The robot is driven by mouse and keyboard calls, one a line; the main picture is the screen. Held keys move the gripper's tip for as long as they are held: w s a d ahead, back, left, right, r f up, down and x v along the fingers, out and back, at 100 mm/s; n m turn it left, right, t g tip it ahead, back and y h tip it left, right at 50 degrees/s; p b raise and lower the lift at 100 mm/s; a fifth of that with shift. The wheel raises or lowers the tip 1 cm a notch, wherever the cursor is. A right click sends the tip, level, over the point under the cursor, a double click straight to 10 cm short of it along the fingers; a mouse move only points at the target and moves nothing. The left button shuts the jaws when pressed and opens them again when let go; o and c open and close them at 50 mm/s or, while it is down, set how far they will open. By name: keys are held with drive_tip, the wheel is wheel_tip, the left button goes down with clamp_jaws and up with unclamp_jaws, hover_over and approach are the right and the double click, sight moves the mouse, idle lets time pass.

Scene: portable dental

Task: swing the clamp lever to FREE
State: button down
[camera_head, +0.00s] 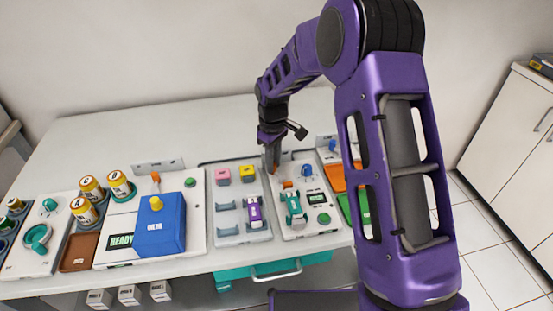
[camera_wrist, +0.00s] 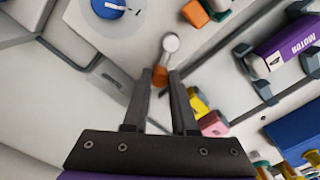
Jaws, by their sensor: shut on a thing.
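The clamp lever appears to be the one with an orange grip (camera_wrist: 160,76) and a pale round end (camera_wrist: 170,42). It stands at the back left of the white panel (camera_head: 313,230) that carries a teal clamp-like part (camera_head: 294,212). My gripper (camera_wrist: 162,76) is shut on the orange grip, with one dark finger on each side. In the head view my gripper (camera_head: 272,158) reaches down onto the panel's back left corner and hides most of the lever. No FREE marking can be read.
A blue knob (camera_head: 307,170), an orange block (camera_head: 287,184) and a green button (camera_head: 323,218) are close by on the panel. A tray (camera_head: 228,230) with pink, yellow and purple parts lies to the left. A blue box (camera_head: 160,230) stands farther left.

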drive_tip(key=shift+s+a+n, duration=0.15)
drive_tip(key=shift+n, duration=0.45)
drive_tip(key=shift+s+a+n, duration=0.1)
drive_tip(key=shift+a+n, duration=0.05)
drive_tip(key=shift+n, duration=0.45)
drive_tip(key=c, duration=0.7)
unclamp_jaws()
wheel_tip(320, 180, up, 18)
drive_tip(key=shift+s+f+p, duration=0.1)
drive_tip(key=shift+f+p, duration=0.15)
drive_tip(key=shift+p, duration=0.75)
